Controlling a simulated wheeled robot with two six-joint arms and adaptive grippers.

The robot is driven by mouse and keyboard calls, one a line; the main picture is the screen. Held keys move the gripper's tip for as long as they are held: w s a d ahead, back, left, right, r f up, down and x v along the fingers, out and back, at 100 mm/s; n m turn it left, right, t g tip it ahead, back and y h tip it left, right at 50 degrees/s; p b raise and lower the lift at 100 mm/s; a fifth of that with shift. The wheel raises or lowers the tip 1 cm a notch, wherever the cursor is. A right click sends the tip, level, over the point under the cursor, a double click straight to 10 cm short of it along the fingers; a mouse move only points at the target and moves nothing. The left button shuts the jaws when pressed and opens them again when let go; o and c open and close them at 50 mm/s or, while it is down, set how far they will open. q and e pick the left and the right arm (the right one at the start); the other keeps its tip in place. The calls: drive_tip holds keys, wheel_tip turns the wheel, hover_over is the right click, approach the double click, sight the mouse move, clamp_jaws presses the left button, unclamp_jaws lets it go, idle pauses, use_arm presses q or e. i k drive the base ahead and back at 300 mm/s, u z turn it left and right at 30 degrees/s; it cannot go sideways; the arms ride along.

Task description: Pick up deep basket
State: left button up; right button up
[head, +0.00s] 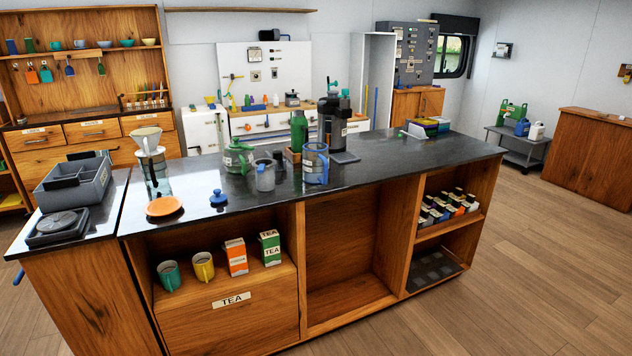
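I cannot tell for sure which thing is the deep basket. A grey open-topped container (93,190) with inner dividers and a dark bar across it stands at the left end of the black counter. A white cone-shaped dripper (147,139) sits upright on a clear glass vessel (156,181) to its right. A brown holder (293,157) with a green bottle in it stands near the middle of the counter. Neither of my grippers is in view.
A dark scale-like device (57,226), an orange disc (164,207), a blue-knobbed lid (219,198), a green teapot (238,156), a grey mug (264,175), a blue-handled jug (315,163) and a tall black dispenser (333,120) crowd the counter. Its right front is clear.

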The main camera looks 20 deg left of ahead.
sight(263, 167)
drive_tip(key=z, duration=0.45)
drive_tip(key=i, duration=0.95)
drive_tip(key=z, duration=0.4)
drive_tip(key=i, duration=1.15)
drive_tip(key=u, duration=0.95)
drive_tip(key=i, duration=0.75)
drive_tip(key=u, duration=0.9)
